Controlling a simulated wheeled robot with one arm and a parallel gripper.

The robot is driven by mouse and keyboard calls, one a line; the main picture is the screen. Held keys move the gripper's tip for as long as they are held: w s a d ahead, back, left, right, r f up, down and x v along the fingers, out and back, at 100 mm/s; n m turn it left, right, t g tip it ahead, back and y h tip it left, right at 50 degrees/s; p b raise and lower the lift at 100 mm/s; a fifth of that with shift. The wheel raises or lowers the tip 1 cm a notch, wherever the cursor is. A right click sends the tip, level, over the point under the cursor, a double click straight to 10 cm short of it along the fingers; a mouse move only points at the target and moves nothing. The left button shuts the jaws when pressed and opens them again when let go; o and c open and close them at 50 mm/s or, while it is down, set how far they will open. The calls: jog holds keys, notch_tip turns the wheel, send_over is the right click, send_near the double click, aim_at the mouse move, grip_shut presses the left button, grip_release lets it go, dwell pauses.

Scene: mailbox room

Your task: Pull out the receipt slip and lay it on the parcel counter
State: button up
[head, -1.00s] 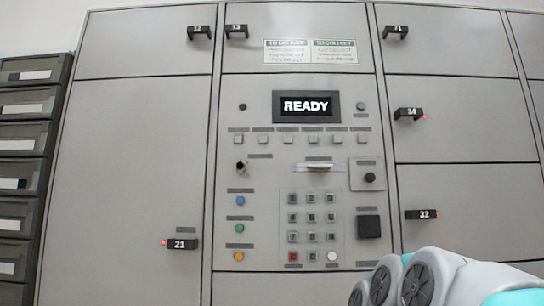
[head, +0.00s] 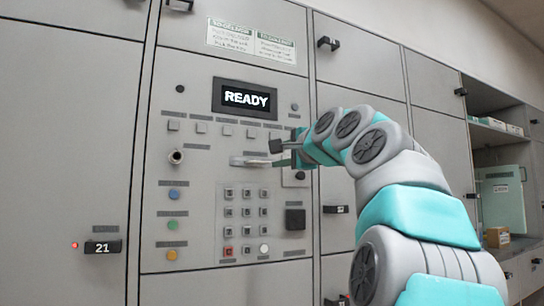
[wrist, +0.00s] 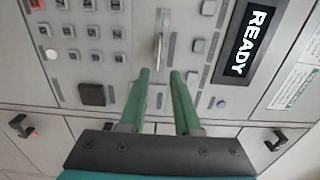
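The receipt slip (head: 250,161) is a pale strip at a slot on the grey locker panel, below the READY screen. In the wrist view the slip (wrist: 160,42) stands edge-on, just ahead of the gap between my fingertips. My gripper (head: 279,155) is at the panel, just right of the slip. In the wrist view my gripper (wrist: 161,73) has two green fingers apart with nothing visibly held between them. I cannot tell whether the fingertips reach around the slip's end. I cannot make out the parcel counter for certain.
The READY screen (head: 245,98) is above, with the keypad (head: 242,212) below. A black square reader (head: 295,219) and locker handles protrude nearby. At the far right is an alcove with a green-grey panel (head: 502,196) and a small brown box (head: 497,237).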

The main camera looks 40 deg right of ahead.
aim_at(261, 162)
jog(key=shift+p+x, duration=1.6)
jog(key=shift+x, duration=4.1)
jog(key=shift+a, duration=0.1)
jog(key=shift+c, duration=0.2)
grip_shut()
jog(key=shift+s, duration=0.1)
jog(key=b+v, duration=0.1)
jog(key=v, duration=0.7)
jog(key=shift+s, duration=0.4)
jog(key=shift+f, duration=0.1)
